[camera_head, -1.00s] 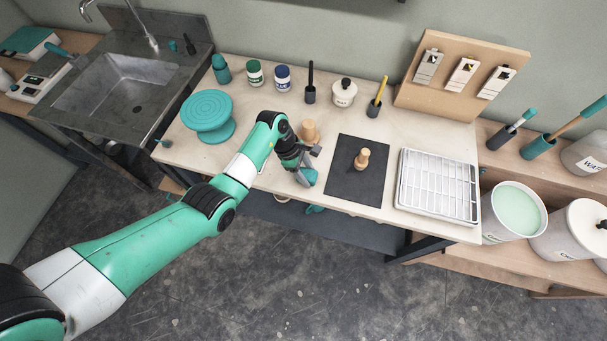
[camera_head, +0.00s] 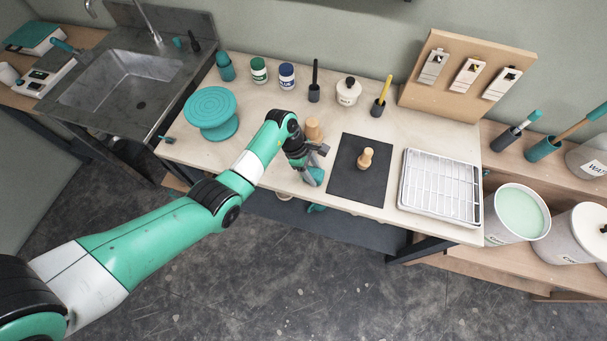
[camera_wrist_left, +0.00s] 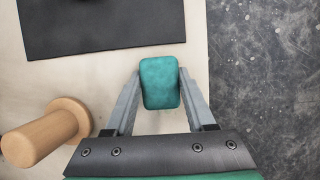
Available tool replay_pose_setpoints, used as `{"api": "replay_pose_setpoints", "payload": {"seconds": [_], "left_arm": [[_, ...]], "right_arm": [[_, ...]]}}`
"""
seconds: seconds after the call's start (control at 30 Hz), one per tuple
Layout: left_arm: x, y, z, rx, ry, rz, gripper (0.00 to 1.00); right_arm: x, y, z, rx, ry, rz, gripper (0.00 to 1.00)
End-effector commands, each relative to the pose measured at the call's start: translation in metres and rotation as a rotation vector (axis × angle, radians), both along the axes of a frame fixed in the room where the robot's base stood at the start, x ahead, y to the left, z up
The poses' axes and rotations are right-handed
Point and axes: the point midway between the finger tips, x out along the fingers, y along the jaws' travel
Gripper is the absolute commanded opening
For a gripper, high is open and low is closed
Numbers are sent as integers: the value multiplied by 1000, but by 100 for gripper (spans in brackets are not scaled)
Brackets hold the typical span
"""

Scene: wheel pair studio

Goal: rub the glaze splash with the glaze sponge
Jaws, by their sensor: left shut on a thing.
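The glaze sponge (camera_wrist_left: 160,83) is a small teal block with rounded edges. My left gripper (camera_wrist_left: 160,88) is shut on it, one grey finger on each side, in the left wrist view. In the head view the sponge (camera_head: 317,176) and the left gripper (camera_head: 312,174) are at the table's front edge area, just left of the dark mat (camera_head: 345,188). Whether the sponge touches the tabletop cannot be told. I make out no glaze splash in either current view; the sponge and gripper cover part of the tabletop. My right gripper is not in view.
A wooden piece (camera_head: 313,128) stands close behind the left gripper. Another wooden piece (camera_head: 366,157) stands on the mat. A white gridded tray (camera_head: 402,194) lies to the right. A teal turntable (camera_head: 211,105) is at the left. Jars and tool holders line the back.

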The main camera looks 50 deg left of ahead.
Motion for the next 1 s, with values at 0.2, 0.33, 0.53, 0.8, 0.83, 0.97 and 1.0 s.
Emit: {"api": "replay_pose_setpoints", "payload": {"seconds": [0.2,0.33,0.53,0.8,0.83,0.97,1.0], "left_arm": [[-3,-4,-2,-7,11,-4,0],[-3,-3,-2,-6,10,-4,0],[-3,-2,-2,-5,9,-3,0],[-2,-2,1,-4,8,-3,0],[-2,-2,1,-3,7,-2,0],[-2,-1,1,-3,6,-2,0],[-2,-1,1,-2,6,-1,0]], "right_arm": [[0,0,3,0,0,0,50],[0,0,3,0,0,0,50],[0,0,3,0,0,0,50],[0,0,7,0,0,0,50],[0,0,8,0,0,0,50],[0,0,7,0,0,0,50],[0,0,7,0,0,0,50]]}}
